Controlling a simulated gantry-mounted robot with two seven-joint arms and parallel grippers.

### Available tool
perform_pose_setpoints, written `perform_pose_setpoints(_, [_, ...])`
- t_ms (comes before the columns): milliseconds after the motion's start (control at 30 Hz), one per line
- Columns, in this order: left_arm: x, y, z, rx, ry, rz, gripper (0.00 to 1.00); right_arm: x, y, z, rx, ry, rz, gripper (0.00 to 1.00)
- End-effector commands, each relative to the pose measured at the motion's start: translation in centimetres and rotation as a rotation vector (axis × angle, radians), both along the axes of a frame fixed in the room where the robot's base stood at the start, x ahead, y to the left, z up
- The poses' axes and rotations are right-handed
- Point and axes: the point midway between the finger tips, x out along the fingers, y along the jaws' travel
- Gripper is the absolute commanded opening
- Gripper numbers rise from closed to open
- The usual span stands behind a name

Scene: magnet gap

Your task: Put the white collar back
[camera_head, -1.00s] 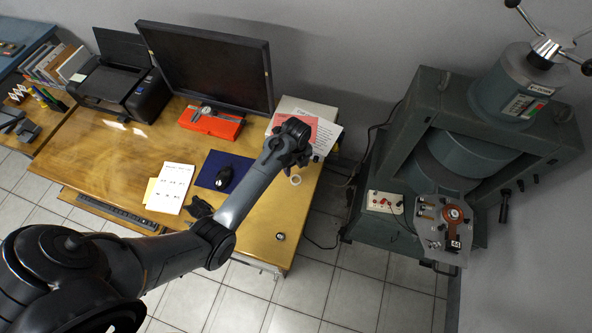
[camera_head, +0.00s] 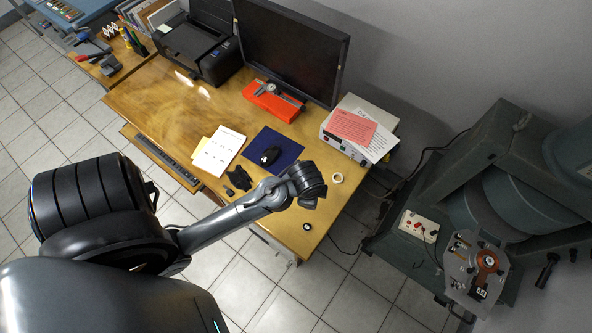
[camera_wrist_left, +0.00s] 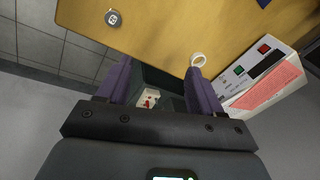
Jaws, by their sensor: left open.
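A small white ring (camera_head: 336,178), which looks like the white collar, lies flat on the wooden desk near its right edge. In the left wrist view the ring (camera_wrist_left: 198,60) shows by the tip of the right-hand finger, and I cannot tell the height between them. My left gripper (camera_wrist_left: 160,72) is open, with nothing between its purple fingers. In the head view my left arm's end hangs over the desk just left of the ring, and its fingers are mostly hidden. The big green magnet (camera_head: 487,207) stands at the right. My right gripper is out of view.
A small black round piece (camera_head: 306,227) lies near the desk's front right corner.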

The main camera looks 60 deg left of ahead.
Motion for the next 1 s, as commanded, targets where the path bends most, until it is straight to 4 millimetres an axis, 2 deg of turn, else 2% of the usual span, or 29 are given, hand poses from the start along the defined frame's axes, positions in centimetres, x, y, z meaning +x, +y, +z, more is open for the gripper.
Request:
perform_pose_setpoints(33, [-1.9, -1.0, 0.8, -0.031, -0.025, 0.086, 0.66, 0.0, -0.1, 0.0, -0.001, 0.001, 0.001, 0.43])
perform_pose_setpoints(100, [-4.0, -2.2, 2.0, -0.083, -0.056, 0.212, 0.66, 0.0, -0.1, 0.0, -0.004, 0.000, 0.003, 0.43])
perform_pose_setpoints(200, [-6.2, -3.6, 3.6, -0.152, -0.088, 0.358, 0.66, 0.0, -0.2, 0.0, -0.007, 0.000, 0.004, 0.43])
perform_pose_setpoints(333, [-8.0, -4.7, 5.1, -0.214, -0.108, 0.483, 0.66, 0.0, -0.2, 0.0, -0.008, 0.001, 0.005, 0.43])
perform_pose_setpoints(500, [-8.7, -5.1, 5.9, -0.245, -0.116, 0.541, 0.66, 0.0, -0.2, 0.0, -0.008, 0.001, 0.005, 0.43])
perform_pose_setpoints(800, [-8.7, -5.1, 6.0, -0.245, -0.116, 0.543, 0.66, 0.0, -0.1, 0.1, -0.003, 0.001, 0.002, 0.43])
perform_pose_setpoints(1000, [-8.7, -5.1, 7.8, -0.245, -0.115, 0.543, 0.66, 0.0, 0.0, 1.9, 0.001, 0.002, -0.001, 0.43])
